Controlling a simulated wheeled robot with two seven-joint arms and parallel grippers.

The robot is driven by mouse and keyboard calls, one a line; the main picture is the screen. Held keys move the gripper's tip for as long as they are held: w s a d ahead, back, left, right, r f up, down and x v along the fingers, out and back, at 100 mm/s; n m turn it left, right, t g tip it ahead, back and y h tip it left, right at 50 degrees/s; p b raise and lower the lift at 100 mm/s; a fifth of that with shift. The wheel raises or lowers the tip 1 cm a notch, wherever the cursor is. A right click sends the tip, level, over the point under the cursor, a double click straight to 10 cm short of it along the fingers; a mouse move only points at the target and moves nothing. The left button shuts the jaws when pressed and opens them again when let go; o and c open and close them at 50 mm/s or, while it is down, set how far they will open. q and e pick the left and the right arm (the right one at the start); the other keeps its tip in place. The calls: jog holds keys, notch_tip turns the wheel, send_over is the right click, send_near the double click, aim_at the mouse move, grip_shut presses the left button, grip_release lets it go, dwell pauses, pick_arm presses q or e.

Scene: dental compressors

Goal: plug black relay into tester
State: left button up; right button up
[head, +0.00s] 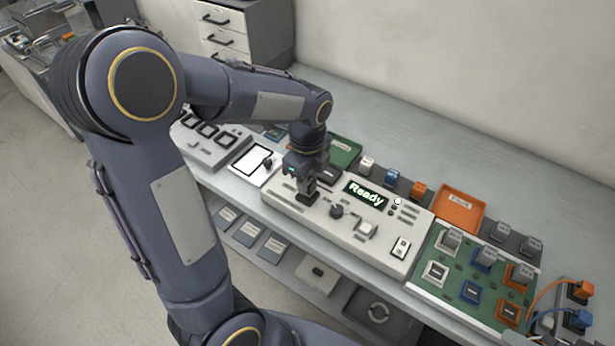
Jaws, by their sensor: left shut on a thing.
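The tester (383,258) is a long white box on the bench, with a lit display reading "Ready" (365,194), a dark knob and a switch. My left gripper (307,186) points down over the tester's left end. It is shut on a small dark piece, which I take to be the black relay (308,194). The relay is low at the tester's top face, near a dark socket area. The fingers hide most of it, and I cannot tell whether it is seated or just above. My right gripper is not in view.
Behind the tester stand a white relay (367,165), a blue one (392,177) and an orange one (418,190). A green tray (346,150) and an orange tray (461,207) lie behind. A green board (455,287) with several relays is at right. The back bench is clear.

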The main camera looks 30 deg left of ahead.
pick_arm(q)
jog(key=shift+f, duration=0.15)
jog(key=shift+f, duration=0.3)
jog(key=shift+f+b, duration=0.45)
jog(key=shift+b, duration=0.15)
dwell(0.5)
jog(key=o, duration=1.4)
notch_tip(320, 180, up, 7)
jog(key=p, duration=0.6)
jog(key=shift+r, duration=0.15)
